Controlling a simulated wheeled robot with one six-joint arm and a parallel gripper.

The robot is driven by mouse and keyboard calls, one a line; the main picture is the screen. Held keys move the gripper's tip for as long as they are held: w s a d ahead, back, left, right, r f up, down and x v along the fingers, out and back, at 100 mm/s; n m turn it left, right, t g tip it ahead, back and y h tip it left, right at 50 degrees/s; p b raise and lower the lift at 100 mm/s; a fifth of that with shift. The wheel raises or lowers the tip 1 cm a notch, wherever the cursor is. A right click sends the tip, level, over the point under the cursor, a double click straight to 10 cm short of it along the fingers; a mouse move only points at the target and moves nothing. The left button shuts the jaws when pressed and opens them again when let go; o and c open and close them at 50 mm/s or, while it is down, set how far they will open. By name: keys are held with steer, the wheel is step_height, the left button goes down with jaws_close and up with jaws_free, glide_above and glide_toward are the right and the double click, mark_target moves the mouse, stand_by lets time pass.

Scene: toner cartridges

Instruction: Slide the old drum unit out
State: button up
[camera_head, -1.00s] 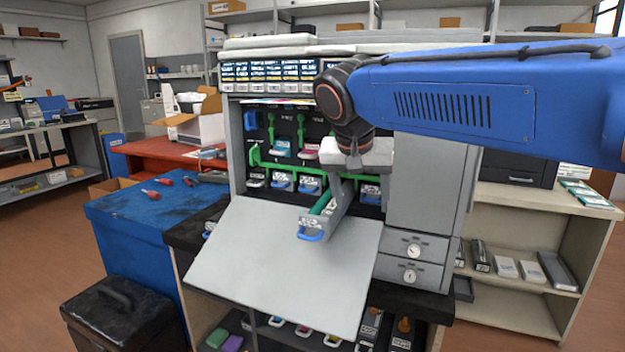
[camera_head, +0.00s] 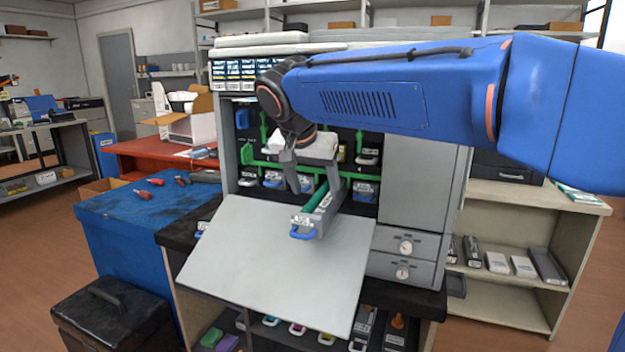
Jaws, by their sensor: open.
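The drum unit (camera_head: 314,213), a long grey tray with a green roller, a white label and a blue handle at its front, juts partway out of the open printer (camera_head: 228,150). Its rear end is hidden by my gripper. My gripper (camera_head: 312,184) is open, pointing down over the middle of the drum unit. One finger is seen on the left side of the unit. The other is hard to make out, and I cannot tell whether either touches it. A green bar (camera_head: 262,167) crosses the printer's inside behind the unit.
The printer's grey front door (camera_head: 275,268) is folded down below the drum unit. A grey cabinet part (camera_head: 415,190) with two dial drawers stands to the right. A blue bench (camera_head: 135,225) with red-handled tools is at the left. Shelves with boxes are at the right.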

mark_target(299, 235)
steer(key=shift+x, duration=3.15)
steer(key=shift+c, duration=0.6)
jaws_close()
steer(key=shift+s+a+r, duration=0.1)
steer(key=shift+s+a, duration=0.6)
steer(key=shift+s, duration=1.2)
steer(key=shift+s+a, duration=0.7)
steer(key=shift+s, duration=1.2)
steer(key=shift+s+a+r, duration=0.1)
steer(key=shift+s+a, duration=0.6)
steer(key=shift+s, duration=1.2)
steer(key=shift+s+a+r, duration=0.3)
steer(key=shift+s, duration=0.5)
steer(key=shift+s+a+r, duration=0.25)
steer(key=shift+s+r, duration=0.05)
steer(key=shift+s, duration=0.5)
steer(key=shift+s+a+r, duration=0.3)
steer(key=shift+s+r, duration=0.05)
steer(key=shift+s, duration=0.4)
